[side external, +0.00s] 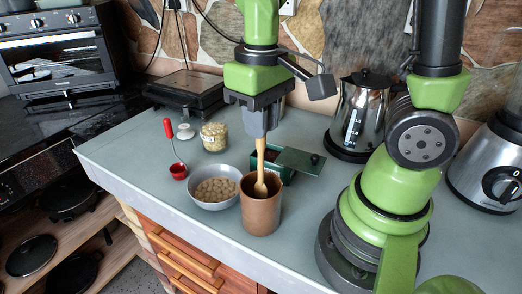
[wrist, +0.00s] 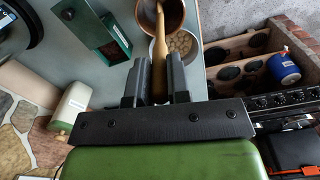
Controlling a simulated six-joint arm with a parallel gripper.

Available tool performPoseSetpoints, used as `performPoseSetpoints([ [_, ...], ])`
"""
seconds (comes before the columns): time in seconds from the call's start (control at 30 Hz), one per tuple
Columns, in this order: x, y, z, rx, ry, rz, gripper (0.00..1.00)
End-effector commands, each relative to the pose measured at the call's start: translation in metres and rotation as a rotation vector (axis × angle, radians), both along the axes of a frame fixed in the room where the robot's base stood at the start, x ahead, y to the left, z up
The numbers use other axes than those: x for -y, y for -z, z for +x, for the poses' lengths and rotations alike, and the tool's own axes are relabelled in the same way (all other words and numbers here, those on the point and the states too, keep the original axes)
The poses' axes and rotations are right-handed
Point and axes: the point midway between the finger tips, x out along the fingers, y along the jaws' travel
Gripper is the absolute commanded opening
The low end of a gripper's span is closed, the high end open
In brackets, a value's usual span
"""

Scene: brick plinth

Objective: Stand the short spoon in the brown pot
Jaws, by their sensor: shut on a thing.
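The brown pot (side external: 261,212) stands upright near the front edge of the counter. My gripper (side external: 260,134) is above the pot, shut on the handle of a wooden spoon (side external: 260,160). The spoon hangs nearly upright, with its bowl down at the pot's mouth; whether it touches the pot's inside I cannot tell. In the wrist view the spoon (wrist: 159,50) runs from between my fingers (wrist: 157,80) toward the pot (wrist: 173,12), which is cut off at the top edge.
A grey bowl of beige round items (side external: 214,188) stands close left of the pot. A green box (side external: 275,168) with a dark lid is just behind it. The counter's front left is clear.

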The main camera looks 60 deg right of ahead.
Motion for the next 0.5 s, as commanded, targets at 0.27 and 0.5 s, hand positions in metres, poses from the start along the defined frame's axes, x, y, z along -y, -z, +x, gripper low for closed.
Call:
performPoseSetpoints([
  [0.27, 0.000, 0.032, -0.001, -0.007, -0.001, -0.001, 0.00],
  [0.5, 0.000, 0.047, 0.000, 0.001, 0.000, 0.000, 0.00],
])
